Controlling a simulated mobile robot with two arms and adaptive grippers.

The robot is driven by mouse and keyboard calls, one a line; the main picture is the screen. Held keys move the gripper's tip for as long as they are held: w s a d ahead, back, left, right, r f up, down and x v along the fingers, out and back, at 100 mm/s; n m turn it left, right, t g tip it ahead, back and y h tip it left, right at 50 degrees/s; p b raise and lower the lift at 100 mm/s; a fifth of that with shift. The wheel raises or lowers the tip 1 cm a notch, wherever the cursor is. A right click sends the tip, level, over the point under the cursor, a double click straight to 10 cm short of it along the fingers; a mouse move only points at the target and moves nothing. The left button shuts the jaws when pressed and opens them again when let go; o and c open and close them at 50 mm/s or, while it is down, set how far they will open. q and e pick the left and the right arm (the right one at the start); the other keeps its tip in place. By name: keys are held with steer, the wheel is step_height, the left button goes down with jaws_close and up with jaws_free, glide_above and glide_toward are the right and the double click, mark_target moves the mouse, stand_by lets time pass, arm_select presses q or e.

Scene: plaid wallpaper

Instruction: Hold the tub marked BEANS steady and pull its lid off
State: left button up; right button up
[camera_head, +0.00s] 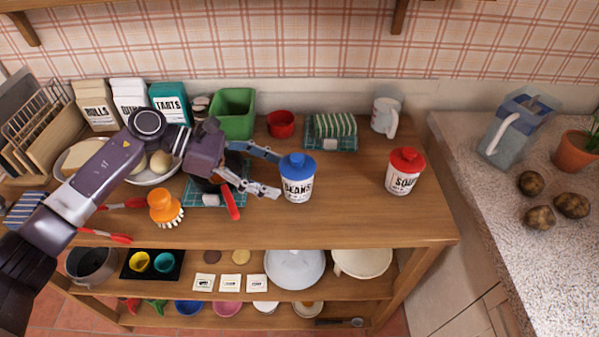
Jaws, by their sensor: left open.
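The tub marked BEANS (297,188) stands upright on the wooden table, white with dark lettering. Its blue lid (297,165) sits on top of it. My left gripper (278,173) comes in from the left and is open, with its two fingers just left of the tub. One finger points toward the lid and the other is lower, near the tub's side. I cannot tell whether either finger touches the tub. My right gripper is not in the view.
A tub marked SOUP (403,180) with a red lid stands to the right, with clear table between the tubs. A red bowl (281,123), a green bin (233,112) and a striped cloth (334,124) are behind. An orange brush (165,206) lies at the left.

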mark_target(285, 180)
arm_select(q)
steer(key=b+x, duration=0.1)
steer(key=x, duration=0.3)
steer(key=shift+a+f, duration=0.1)
steer(key=shift+f, duration=0.05)
steer(key=shift+b+x, duration=0.7)
steer(key=shift+x, duration=0.25)
steer(key=c, duration=0.8)
